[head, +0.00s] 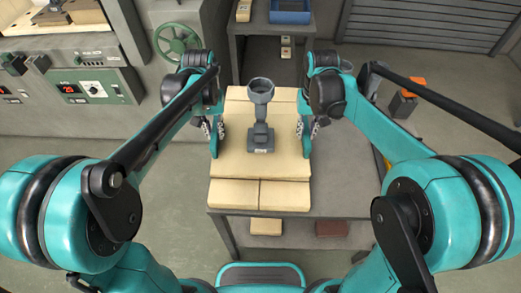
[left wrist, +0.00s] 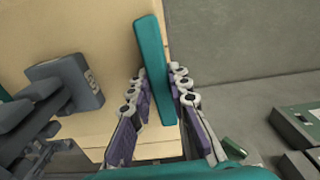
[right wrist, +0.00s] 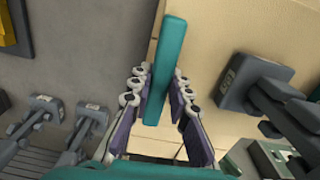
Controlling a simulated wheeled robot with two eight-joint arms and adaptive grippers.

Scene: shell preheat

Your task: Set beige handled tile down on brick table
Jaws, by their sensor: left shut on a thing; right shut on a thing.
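The beige handled tile (head: 232,160) is in the middle of the head view, over the brick table (head: 340,205). A grey stand-like piece with a ring top (head: 260,138) is on it. My left gripper (head: 214,135) is shut on the tile's left teal handle, which shows between its fingers in the left wrist view (left wrist: 152,65). My right gripper (head: 306,135) is shut on the right teal handle, seen between its fingers in the right wrist view (right wrist: 165,65). I cannot tell whether the tile touches the bricks beneath.
Beige bricks (head: 285,196) show at the table's near edge. Several grey tools (right wrist: 75,125) show low in the right wrist view. A shelf with a blue tray (head: 290,12) stands behind, and a control panel (head: 95,88) is at left.

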